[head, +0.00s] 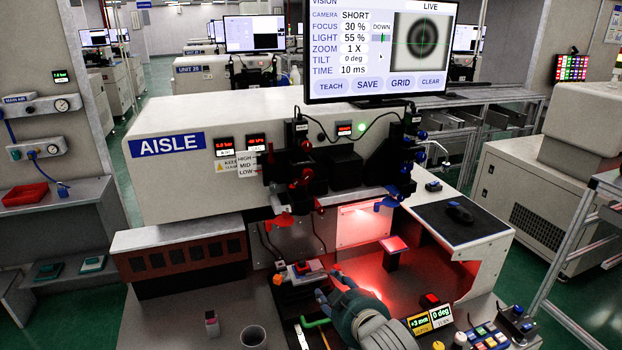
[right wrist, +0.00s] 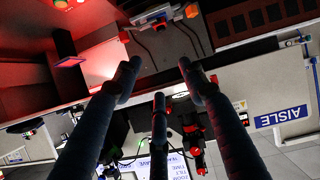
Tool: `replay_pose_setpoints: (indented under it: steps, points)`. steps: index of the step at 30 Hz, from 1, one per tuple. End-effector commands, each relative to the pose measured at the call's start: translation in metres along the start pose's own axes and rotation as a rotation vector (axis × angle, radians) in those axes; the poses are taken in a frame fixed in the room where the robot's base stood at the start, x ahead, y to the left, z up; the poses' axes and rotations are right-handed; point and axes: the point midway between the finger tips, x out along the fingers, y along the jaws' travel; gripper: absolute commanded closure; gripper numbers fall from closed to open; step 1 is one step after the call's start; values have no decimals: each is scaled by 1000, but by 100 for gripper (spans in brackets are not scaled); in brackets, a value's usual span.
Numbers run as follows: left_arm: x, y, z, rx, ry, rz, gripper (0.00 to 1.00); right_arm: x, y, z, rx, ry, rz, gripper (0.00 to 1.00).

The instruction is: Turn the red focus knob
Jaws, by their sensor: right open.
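Several red knobs sit on the left camera assembly (head: 290,165) under the monitor, one of them a round red knob (head: 307,173). I cannot tell which is the focus knob. In the right wrist view, red knobs (right wrist: 190,133) show upside down beyond the fingers. My right gripper (head: 331,285) is below and in front of the assembly, over the red-lit bay, apart from the knobs. Its fingers (right wrist: 158,75) are spread and empty. The monitor (head: 380,50) reads focus 30 % with "DOWN" and shows a blurred dark ring. My left gripper is not in view.
A right camera assembly with blue knobs (head: 407,167) stands beside the left one. A lit square stand (head: 393,245) rises from the bay. A small box with an orange-red button (head: 302,268), a cup (head: 253,337) and a button panel (head: 488,337) are near the front.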

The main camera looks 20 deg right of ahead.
Motion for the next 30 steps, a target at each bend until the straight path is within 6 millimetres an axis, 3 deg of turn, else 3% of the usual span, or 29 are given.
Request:
replay_pose_setpoints:
  steps: [1,3,6,9,14,30]
  points:
    - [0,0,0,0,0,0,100,-1,11,-56,-5,111,14,58]
    - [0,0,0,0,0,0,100,-7,21,-114,-5,231,24,58]
    - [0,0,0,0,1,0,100,-21,30,-174,-6,356,30,58]
    - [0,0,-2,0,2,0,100,-30,34,-206,-8,427,33,58]
    - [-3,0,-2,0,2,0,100,-28,37,-223,-7,454,34,58]
    - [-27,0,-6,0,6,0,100,50,39,-260,-6,451,34,58]
